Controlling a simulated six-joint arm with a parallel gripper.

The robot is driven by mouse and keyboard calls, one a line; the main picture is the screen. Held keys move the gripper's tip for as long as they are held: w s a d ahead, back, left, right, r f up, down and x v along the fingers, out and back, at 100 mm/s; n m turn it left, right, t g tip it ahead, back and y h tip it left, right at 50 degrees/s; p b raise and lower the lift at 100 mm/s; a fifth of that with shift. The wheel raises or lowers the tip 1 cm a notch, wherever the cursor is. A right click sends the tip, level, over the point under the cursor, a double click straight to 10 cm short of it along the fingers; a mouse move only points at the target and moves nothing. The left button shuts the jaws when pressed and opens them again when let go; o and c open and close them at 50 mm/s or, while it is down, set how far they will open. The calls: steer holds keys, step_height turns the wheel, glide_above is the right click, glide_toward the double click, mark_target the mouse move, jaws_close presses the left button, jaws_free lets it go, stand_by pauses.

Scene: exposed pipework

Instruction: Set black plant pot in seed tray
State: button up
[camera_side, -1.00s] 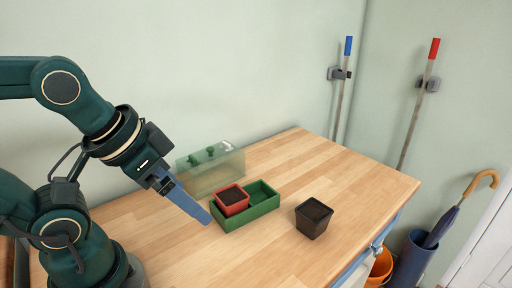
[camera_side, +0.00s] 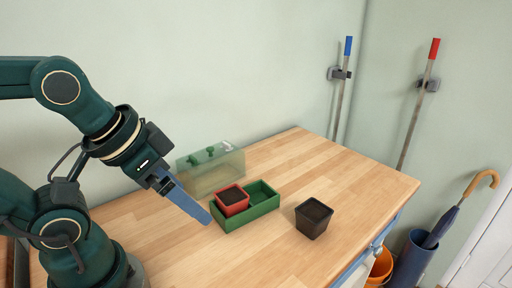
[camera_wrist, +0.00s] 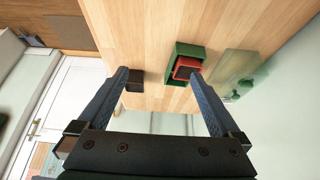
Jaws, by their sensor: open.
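The black plant pot (camera_side: 313,222), filled with dark soil, stands upright on the wooden table to the right of the tray. It also shows in the wrist view (camera_wrist: 134,84), partly hidden by a finger. The green seed tray (camera_side: 262,208) has a red pot (camera_side: 232,199) in its left compartment; its right compartment looks empty. The tray shows in the wrist view (camera_wrist: 184,50) too. My gripper (camera_side: 209,222) is above the table, left of the tray and apart from the black pot. In the wrist view (camera_wrist: 160,75) its two blue fingers are spread with nothing between them.
A clear greenish box (camera_side: 213,174) with green knobs stands behind the tray. The wooden table (camera_side: 345,180) is clear around the black pot. Beyond its right edge are an orange bucket (camera_side: 379,266) and a blue stand with an umbrella (camera_side: 411,262).

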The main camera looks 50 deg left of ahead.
steer(key=w+r+n+t, duration=0.1)
steer(key=w+r, duration=0.4)
steer(key=w, duration=0.2)
steer(key=g, duration=0.2)
glide_above(315, 212)
steer(key=s, duration=0.3)
steer(key=shift+m, duration=0.4)
step_height(315, 212, down, 12)
steer(key=shift+w+a+r, duration=0.1)
steer(key=shift+w+r, duration=0.05)
steer(key=shift+r, duration=0.05)
steer(key=shift+f, duration=0.7)
steer(key=shift+x, duration=2.1)
steer(key=shift+r, duration=0.1)
steer(key=c, duration=1.4)
